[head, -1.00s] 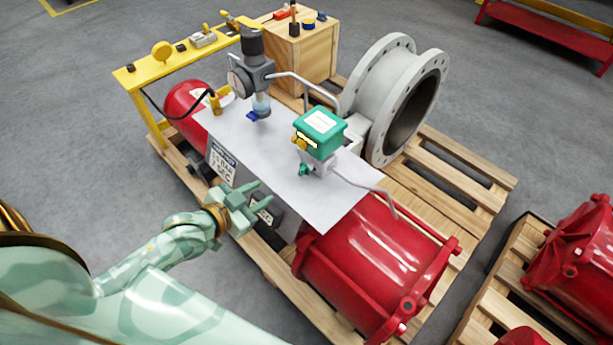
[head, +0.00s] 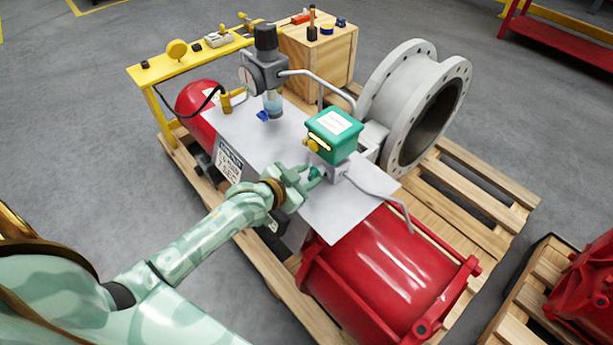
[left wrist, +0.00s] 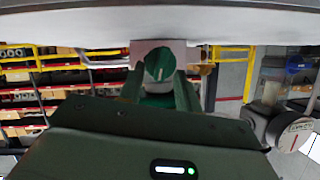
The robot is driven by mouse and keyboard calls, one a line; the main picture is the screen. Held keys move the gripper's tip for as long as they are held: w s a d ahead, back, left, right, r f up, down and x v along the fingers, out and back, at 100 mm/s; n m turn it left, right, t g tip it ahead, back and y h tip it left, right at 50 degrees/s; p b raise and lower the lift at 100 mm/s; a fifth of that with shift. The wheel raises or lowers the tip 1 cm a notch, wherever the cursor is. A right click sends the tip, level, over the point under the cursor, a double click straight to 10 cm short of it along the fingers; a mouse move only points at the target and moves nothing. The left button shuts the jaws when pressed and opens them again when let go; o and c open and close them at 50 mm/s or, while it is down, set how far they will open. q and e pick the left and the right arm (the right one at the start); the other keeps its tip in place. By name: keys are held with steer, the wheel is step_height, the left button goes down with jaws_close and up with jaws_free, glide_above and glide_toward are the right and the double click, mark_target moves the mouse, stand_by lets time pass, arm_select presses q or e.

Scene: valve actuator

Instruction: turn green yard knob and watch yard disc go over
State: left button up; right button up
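The green knob (head: 315,173) sits low on the front of the grey valve block, under a green box (head: 332,135) with a white label and a yellow indicator (head: 318,142). In the left wrist view the green knob (left wrist: 160,65) is a round face with a white line, on a pale block. My left gripper (head: 311,176) is at the knob. Its two fingers (left wrist: 160,86) stand apart, one on each side of the knob; I cannot tell whether they touch it. I cannot tell which part is the yard disc. My right gripper is not in view.
A white plate (head: 345,215) lies around the valve, above a red cylinder (head: 385,265). A regulator with a gauge (head: 265,70) stands behind to the left, also seen in the left wrist view (left wrist: 290,130). A bent grey pipe (head: 385,200) runs right of the knob.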

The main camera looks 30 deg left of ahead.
arm_select(q)
jaws_close()
steer(key=shift+a+r+h+p, duration=0.1)
steer(key=shift+r+h+p, duration=0.2)
steer(key=shift+p, duration=0.2)
steer(key=shift+a+n+p, duration=0.1)
steer(key=shift+n+p, duration=0.25)
steer(key=shift+n, duration=0.25)
steer(key=shift+w+f+n+g+h, duration=0.1)
steer(key=shift+f+n+g+h, duration=0.2)
steer(key=shift+n+h, duration=0.2)
jaws_free()
